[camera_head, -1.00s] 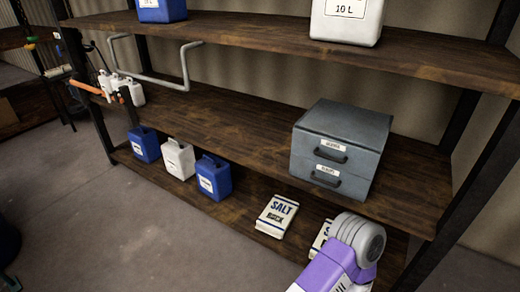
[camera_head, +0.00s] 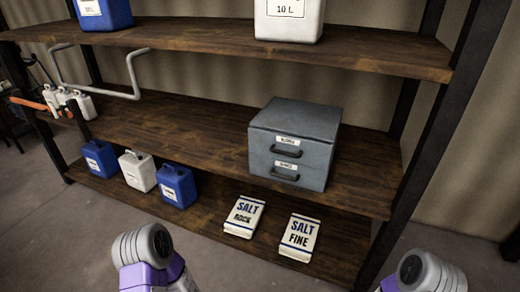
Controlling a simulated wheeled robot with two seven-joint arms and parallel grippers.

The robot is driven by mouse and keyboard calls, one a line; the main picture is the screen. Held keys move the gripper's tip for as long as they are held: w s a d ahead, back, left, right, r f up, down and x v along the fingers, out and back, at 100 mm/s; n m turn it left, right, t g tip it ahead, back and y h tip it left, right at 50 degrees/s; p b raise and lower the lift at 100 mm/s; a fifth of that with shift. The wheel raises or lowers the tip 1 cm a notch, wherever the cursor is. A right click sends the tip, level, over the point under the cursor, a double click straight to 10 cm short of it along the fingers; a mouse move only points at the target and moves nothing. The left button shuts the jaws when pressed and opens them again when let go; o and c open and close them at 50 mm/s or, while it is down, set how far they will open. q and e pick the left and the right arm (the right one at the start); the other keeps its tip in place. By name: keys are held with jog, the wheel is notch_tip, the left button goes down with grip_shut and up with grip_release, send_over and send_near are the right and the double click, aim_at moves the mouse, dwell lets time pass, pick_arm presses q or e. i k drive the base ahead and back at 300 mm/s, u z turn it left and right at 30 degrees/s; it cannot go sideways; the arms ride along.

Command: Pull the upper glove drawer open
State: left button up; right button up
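A grey two-drawer box (camera_head: 322,150) stands on the middle shelf, right of centre. Its upper drawer (camera_head: 263,148) has a white label and a dark handle (camera_head: 285,152), and it looks closed. The lower drawer (camera_head: 262,167) has its own label and handle (camera_head: 284,177) and also looks closed. The label text is too small to read surely. Parts of my two purple and grey arms show at the bottom edge, one left of centre and one at the right. Both are well apart from the box. Neither gripper's fingers are in view.
The wooden middle shelf (camera_head: 190,135) is bare left of the box. The upper shelf (camera_head: 200,32) overhangs it. Two salt bags (camera_head: 243,216) and several jugs (camera_head: 178,185) stand on the bottom shelf. A dark post (camera_head: 425,150) rises right of the box. A bent grey rail (camera_head: 110,94) is at left.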

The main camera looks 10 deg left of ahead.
aim_at(316, 154)
jog(key=z, duration=0.05)
jog(key=k, duration=0.45)
jog(key=u, duration=0.7)
jog(key=i, duration=1.6)
jog(key=z, duration=0.65)
